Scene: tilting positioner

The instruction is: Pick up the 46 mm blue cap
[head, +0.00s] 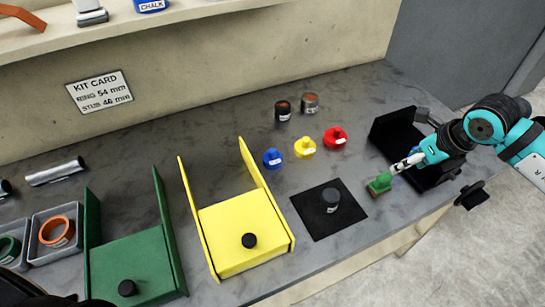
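The blue cap (272,158) stands on the dark worktop, left of the yellow cap (305,147) and the red cap (335,138). It has a small white label, too small to read here. Nothing touches it. My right gripper (391,175) is at the right, well away from the blue cap, with its tip at a small green piece (379,184). Whether its fingers are closed on that piece is unclear. My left gripper does not show; only dark parts reach into the lower left corner.
A yellow tilting fixture (240,228) and a green one (135,262) have raised side walls. A dark cylinder (331,199) stands on a black mat (312,222). Two small cans (283,110) stand behind the caps. A black bracket (392,130) is beside my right arm.

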